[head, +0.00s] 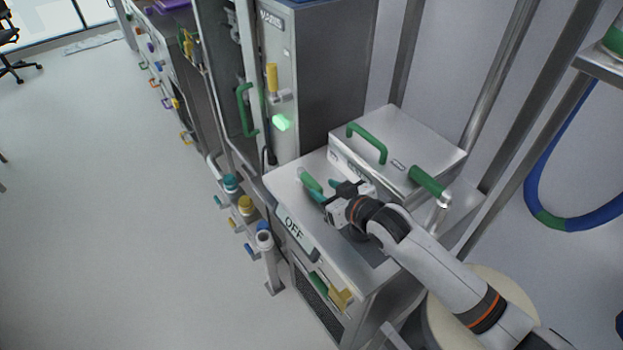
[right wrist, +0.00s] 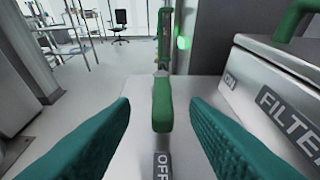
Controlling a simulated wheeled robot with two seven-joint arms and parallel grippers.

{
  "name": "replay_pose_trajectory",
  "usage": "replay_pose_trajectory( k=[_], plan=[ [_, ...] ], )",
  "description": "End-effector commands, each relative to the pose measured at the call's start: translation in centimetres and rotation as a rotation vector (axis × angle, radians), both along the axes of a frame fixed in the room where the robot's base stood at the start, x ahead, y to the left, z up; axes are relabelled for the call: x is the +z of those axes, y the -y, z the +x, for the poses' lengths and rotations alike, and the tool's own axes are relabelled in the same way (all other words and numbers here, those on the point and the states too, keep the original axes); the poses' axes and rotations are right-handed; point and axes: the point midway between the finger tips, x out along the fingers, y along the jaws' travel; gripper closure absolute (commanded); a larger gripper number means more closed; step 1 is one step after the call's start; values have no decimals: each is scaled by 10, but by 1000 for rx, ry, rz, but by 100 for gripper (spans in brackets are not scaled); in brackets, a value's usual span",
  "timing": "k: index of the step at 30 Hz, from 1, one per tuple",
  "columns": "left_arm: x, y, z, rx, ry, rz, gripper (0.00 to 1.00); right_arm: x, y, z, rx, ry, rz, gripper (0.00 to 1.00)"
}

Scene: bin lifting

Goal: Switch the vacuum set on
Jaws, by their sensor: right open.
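In the right wrist view the green lever (right wrist: 162,104) is centred between the open fingers, with a gap on both sides. The "OFF" label (right wrist: 162,163) lies on the near side of it. My left gripper is not in view.
A metal filter box (head: 400,148) with a green handle (head: 368,143) and a green-gripped valve (head: 428,181) stands beside my right gripper. A tall cabinet (head: 325,80) with a lit green button (head: 281,123) rises behind. Pipes with coloured caps (head: 246,205) stand at left; open floor lies beyond.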

Motion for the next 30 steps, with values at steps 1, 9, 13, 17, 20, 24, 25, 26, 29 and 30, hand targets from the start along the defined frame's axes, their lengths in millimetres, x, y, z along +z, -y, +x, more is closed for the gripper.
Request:
replay_pose_trajectory(
  k=[1, 9, 13, 17, 20, 24, 25, 26, 29, 30],
  plan=[
    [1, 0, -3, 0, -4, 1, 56, -3, -7, 9, 0, 1, 1, 58],
    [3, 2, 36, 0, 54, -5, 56, -19, -29, 39, 0, 1, -1, 58],
    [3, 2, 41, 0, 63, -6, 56, -23, -34, 47, -1, 2, 0, 58],
    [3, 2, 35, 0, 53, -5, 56, -25, -37, 50, 0, 1, -1, 58],
    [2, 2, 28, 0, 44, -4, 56, -26, -37, 51, 0, 1, -1, 58],
    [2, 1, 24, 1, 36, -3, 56, -26, -37, 50, 1, 1, -1, 58],
    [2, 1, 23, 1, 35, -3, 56, -26, -37, 50, 1, 1, -1, 58],
    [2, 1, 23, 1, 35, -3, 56, -26, -37, 50, 1, 1, -1, 63],
    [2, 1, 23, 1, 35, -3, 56, -26, -37, 50, 1, 1, -1, 79],
    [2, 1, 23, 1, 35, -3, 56, -25, -37, 50, 0, 1, -1, 86]
  ],
)
